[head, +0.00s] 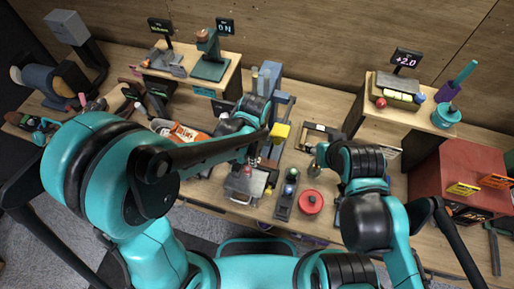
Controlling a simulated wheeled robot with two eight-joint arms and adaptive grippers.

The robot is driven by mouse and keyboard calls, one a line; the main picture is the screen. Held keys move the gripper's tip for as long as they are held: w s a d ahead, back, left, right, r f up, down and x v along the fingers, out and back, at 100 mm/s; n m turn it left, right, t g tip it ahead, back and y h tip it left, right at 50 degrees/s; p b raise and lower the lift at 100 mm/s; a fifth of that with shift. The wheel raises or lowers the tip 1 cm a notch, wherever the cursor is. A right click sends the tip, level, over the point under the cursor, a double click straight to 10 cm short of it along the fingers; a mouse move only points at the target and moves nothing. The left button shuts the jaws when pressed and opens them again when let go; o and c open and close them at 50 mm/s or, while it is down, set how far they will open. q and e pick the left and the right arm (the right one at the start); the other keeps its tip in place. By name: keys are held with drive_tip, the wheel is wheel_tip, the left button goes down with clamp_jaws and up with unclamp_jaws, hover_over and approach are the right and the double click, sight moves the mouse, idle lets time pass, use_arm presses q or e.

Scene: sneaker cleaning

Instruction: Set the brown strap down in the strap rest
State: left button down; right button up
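I cannot clearly make out the brown strap or the strap rest in the head view. My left arm reaches across from the left, and its gripper (252,160) points down just above a grey metal block (245,184) near the table's front. The fingers are small and partly hidden by my wrist, so I cannot tell whether they hold anything. My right gripper (316,165) is at the centre right, left of my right wrist, near a small black frame. Its fingertips are too small to read.
A red round tin (311,202) and a dark tray (286,201) with small knobs stand near the front edge. A red box (455,172) stands at the right. Raised wooden stands with displays line the back.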

use_arm(q)
drive_tip(key=shift+s, duration=0.1)
drive_tip(key=shift+f+b, duration=0.15)
drive_tip(key=shift+b, duration=0.15)
wheel_tip(320, 180, down, 6)
drive_tip(key=b, duration=0.5)
drive_tip(key=shift+a+r, duration=0.1)
drive_tip(key=shift+r, duration=0.15)
idle(1.6)
drive_tip(key=shift+f+b, duration=1.1)
drive_tip(key=shift+b, duration=0.15)
drive_tip(key=c, duration=1.1)
unclamp_jaws()
drive_tip(key=shift+c, duration=0.2)
drive_tip(key=shift+r, duration=0.1)
